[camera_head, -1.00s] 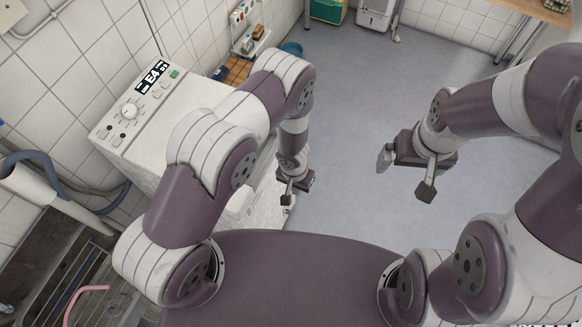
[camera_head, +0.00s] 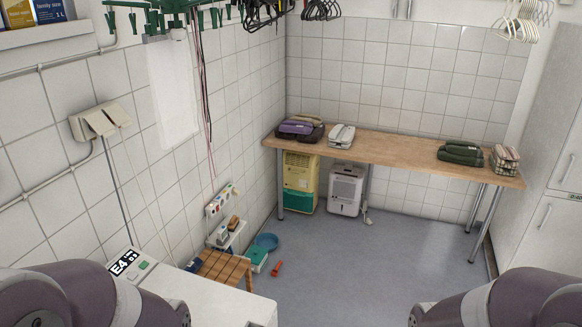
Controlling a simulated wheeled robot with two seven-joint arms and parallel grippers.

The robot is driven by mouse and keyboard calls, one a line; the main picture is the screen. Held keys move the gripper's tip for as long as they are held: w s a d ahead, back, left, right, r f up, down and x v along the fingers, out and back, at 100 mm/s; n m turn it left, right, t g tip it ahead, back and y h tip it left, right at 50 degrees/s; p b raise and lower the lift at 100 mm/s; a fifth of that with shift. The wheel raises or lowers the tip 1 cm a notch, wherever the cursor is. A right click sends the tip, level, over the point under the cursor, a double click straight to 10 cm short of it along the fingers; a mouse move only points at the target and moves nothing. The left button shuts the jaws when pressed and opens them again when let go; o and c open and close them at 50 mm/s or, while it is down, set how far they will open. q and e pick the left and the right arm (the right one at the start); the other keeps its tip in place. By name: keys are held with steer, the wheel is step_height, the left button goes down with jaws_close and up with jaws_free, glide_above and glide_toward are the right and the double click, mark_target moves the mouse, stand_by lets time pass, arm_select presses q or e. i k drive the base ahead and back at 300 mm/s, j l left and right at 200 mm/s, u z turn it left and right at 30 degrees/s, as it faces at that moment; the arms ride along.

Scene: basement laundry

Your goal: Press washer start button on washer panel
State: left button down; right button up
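The white washer (camera_head: 222,303) stands at the lower left, cut off by the bottom edge of the picture. Its panel shows a dark display (camera_head: 123,263) reading E4 and, just right of it, a green button (camera_head: 143,265). The rest of the panel, including the dial side, is hidden behind my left arm or lies out of the picture. My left arm covers the lower left corner and my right arm the lower right corner. Neither gripper is in view.
A slatted stool (camera_head: 224,268) and a blue basin (camera_head: 267,241) are beyond the washer. The grey floor (camera_head: 370,265) is mostly clear.

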mark_target(144, 264)
steer(key=u, duration=1.5)
steer(key=i+l+u, duration=0.2)
steer(key=l, duration=0.65)
steer(key=l+u, duration=0.2)
steer(key=l, duration=0.6)
